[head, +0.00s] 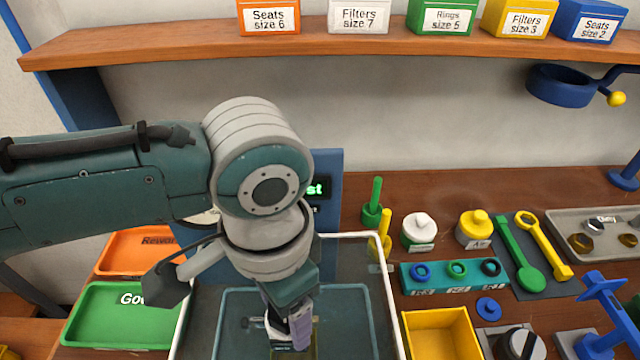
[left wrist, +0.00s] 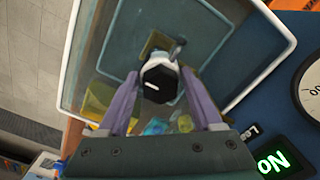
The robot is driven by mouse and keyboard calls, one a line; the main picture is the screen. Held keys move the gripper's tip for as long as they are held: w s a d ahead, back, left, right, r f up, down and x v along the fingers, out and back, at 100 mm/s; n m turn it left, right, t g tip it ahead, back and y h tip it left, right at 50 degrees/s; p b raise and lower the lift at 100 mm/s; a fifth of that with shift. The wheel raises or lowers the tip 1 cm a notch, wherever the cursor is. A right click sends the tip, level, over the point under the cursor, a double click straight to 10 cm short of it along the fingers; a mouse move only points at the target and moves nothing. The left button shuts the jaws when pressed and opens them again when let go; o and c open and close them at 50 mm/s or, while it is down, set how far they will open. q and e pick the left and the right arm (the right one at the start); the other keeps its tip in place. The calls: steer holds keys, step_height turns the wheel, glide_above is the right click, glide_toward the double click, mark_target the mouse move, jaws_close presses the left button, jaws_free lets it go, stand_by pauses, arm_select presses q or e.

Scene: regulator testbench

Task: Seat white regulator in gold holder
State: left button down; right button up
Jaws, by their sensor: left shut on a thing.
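My left gripper (head: 288,326) points down inside a clear, white-rimmed test box. It is shut on the white regulator (head: 273,330), which is partly hidden by the fingers in the head view. In the left wrist view my left gripper (left wrist: 163,88) has a finger on each side of the white regulator (left wrist: 160,62), whose black knob with a white mark faces the camera. The gold holder (left wrist: 153,43) shows partly behind the regulator. Whether the regulator touches the holder or sits in it I cannot tell. My right gripper is not in view.
The box's white rim (head: 390,300) surrounds the gripper closely. A blue panel with a green display (head: 318,188) stands behind. Orange (head: 135,252) and green (head: 118,315) trays lie left. A yellow bin (head: 440,335), ring rack (head: 457,285) and tools crowd the right.

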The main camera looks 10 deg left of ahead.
arm_select(q)
steer(key=shift+f+b, duration=1.7)
steer(key=shift+f, duration=1.6)
stand_by(2.6)
steer(key=shift+f, duration=0.15)
stand_by(0.6)
jaws_free()
stand_by(0.5)
